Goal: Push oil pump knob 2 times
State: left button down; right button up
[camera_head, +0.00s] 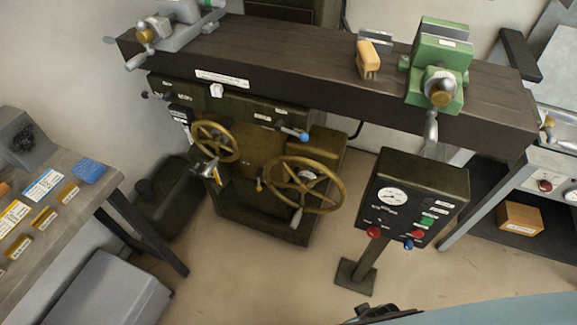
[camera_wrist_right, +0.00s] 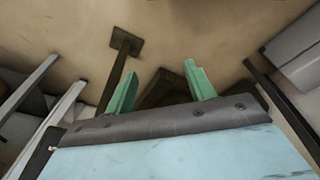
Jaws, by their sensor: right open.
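The labels are too small to read, so I cannot tell which control is the oil pump knob. The dark green machine (camera_head: 235,200) has two brass handwheels, a white knob (camera_head: 216,90) at its top edge and a blue-tipped lever (camera_head: 295,134). A control box (camera_head: 415,190) on a post carries a gauge, a red knob (camera_head: 373,232), another red knob (camera_head: 418,234) and a blue knob (camera_head: 408,245). In the right wrist view my right gripper (camera_wrist_right: 160,70) has its green fingers apart with nothing between them, pointing toward the floor. My left gripper is out of view.
A dark beam (camera_head: 300,65) with a green vise (camera_head: 440,60) and a grey vise spans above the machine. A workbench (camera_head: 100,195) stands at left, with a grey box (camera_head: 110,290) beneath. Open floor (camera_head: 250,285) lies before the machine. The post's base (camera_wrist_right: 126,41) shows in the wrist view.

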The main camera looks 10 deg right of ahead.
jog(key=s+d+f+g+b, duration=0.1)
jog(key=s+f+b, duration=0.3)
jog(key=s+f, duration=1)
jog(key=shift+s+d+f, duration=0.15)
jog(key=shift+d+f, duration=0.65)
jog(key=shift+f, duration=0.1)
jog(key=shift+c, duration=0.4)
